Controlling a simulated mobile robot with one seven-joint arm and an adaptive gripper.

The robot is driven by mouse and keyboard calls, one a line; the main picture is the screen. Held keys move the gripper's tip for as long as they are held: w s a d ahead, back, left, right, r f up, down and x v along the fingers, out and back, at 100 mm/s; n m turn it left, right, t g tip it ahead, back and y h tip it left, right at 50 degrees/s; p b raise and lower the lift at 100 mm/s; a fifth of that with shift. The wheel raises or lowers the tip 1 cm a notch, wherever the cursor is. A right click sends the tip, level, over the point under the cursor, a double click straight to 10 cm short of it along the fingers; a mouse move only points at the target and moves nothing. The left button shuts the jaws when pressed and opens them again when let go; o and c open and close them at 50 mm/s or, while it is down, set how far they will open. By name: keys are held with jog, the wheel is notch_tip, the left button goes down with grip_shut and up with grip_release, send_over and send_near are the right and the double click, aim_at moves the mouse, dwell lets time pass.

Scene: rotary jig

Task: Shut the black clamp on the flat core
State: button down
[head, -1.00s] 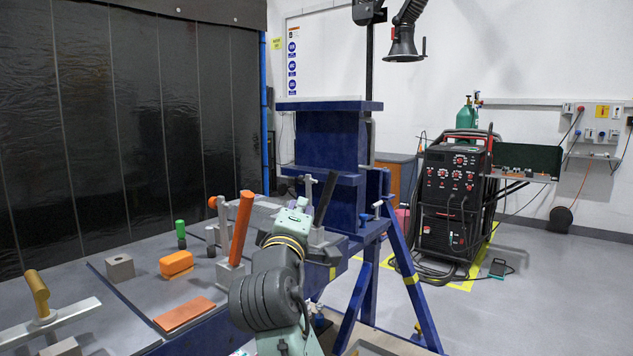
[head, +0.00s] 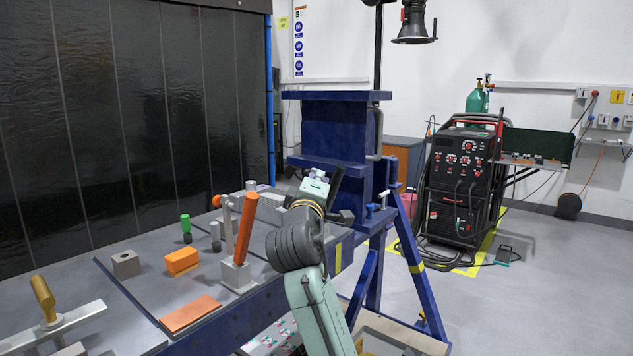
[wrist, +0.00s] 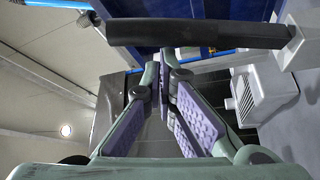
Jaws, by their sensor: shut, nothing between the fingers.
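The black clamp's handle (head: 337,181) shows in the head view just right of and behind my gripper (head: 316,184), which partly hides it. In the wrist view the black handle (wrist: 195,34) is a long dark bar crossing the top of the picture. It joins a grey metal piece (wrist: 298,48) at the right. My gripper's purple-padded fingers (wrist: 166,62) are shut and empty, tips close to the bar; I cannot tell whether they touch it. I cannot make out the flat core; my arm hides much of that area.
An orange-handled clamp (head: 246,226) stands on the bench left of my arm. An orange block (head: 182,261), an orange plate (head: 190,314), a grey block (head: 126,264) and a yellow-handled tool (head: 45,300) lie farther left. A blue steel stand (head: 334,128) rises behind my gripper.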

aim_at(333, 184)
dwell(0.4)
jog(key=shift+s+d+f+m+b, duration=0.15)
jog(key=shift+d+m+b, duration=0.1)
jog(key=shift+m+b, duration=0.2)
jog(key=shift+s+d+m+t+b, duration=0.2)
jog(key=shift+m+t+b, duration=0.1)
jog(key=shift+b, duration=0.2)
jog(key=d+m+h+b, duration=0.1)
jog(key=b, duration=0.1)
jog(key=s+f+m+t+b, duration=0.1)
jog(key=m+b, duration=0.1)
jog(key=shift+s+d+f+h, duration=0.1)
jog(key=shift+d+f+h, duration=0.1)
jog(key=shift+d+h, duration=0.2)
jog(key=s+d+f+m+h+b, duration=0.3)
jog(key=f+m+h+b, duration=0.3)
jog(key=m+b, duration=0.5)
jog(key=shift+d+h, duration=0.5)
jog(key=shift+d, duration=0.25)
jog(key=shift+s, duration=0.15)
jog(key=shift+f, duration=0.2)
